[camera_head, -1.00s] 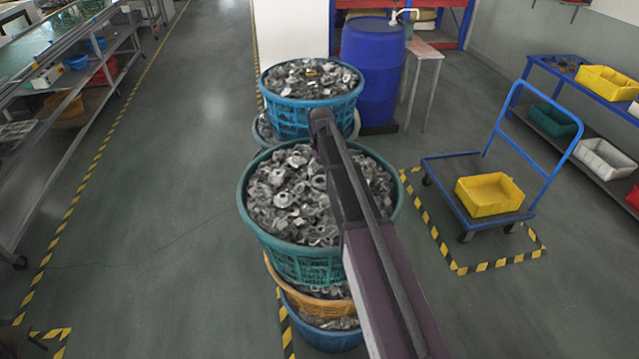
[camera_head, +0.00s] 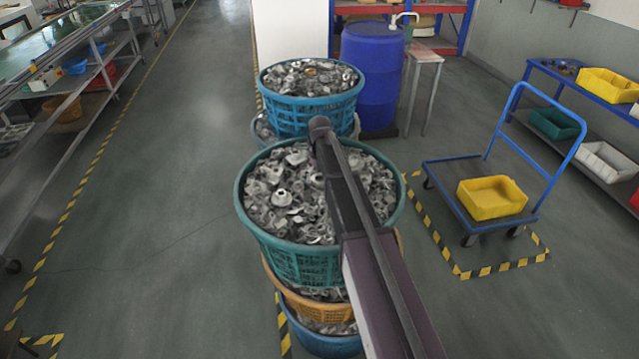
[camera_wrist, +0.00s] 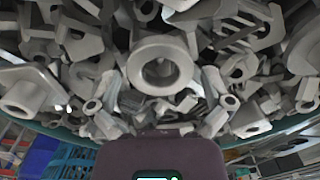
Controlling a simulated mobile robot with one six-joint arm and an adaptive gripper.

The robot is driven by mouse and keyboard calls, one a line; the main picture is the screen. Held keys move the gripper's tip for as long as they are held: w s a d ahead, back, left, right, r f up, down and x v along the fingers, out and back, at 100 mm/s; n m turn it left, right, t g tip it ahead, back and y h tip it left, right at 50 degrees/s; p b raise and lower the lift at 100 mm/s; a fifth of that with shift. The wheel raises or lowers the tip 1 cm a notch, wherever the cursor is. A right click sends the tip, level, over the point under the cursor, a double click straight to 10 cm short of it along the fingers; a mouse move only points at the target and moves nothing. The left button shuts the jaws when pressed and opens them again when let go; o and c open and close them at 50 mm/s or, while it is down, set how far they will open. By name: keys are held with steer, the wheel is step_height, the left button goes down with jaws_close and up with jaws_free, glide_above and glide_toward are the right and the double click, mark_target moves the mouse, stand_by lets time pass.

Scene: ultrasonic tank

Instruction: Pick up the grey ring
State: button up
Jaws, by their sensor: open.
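A grey ring (camera_wrist: 160,66) with a wide flat rim and a dark hole faces the camera in the upper middle of the wrist view. It lies on a heap of grey metal parts. I cannot pick it out in the head view. The heap fills a teal basket (camera_head: 278,262), partly covered by my arm. My gripper (camera_wrist: 160,95) is at the lower middle of the wrist view, its dark body below the ring. Its fingers are hard to tell from the metal parts, but it is open. Nothing shows held, and whether it touches the ring is unclear.
A blue basket (camera_head: 300,117) of similar parts stands behind the teal one. An orange basket (camera_head: 310,308) is below it. A blue drum (camera_head: 368,75) stands behind. A blue trolley (camera_head: 455,200) with a yellow bin (camera_head: 492,198) is to the right. The left floor is clear.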

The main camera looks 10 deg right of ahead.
stand_by(0.5)
steer(key=c, duration=0.9)
steer(key=shift+r, duration=0.1)
step_height(320, 180, up, 3)
steer(key=p, duration=0.3)
steer(key=shift+r, duration=0.1)
steer(key=s, duration=0.5)
steer(key=s+r+p, duration=0.1)
steer(key=s, duration=0.4)
steer(key=s+a+p, duration=0.1)
steer(key=s, duration=0.5)
steer(key=shift+r, duration=0.35)
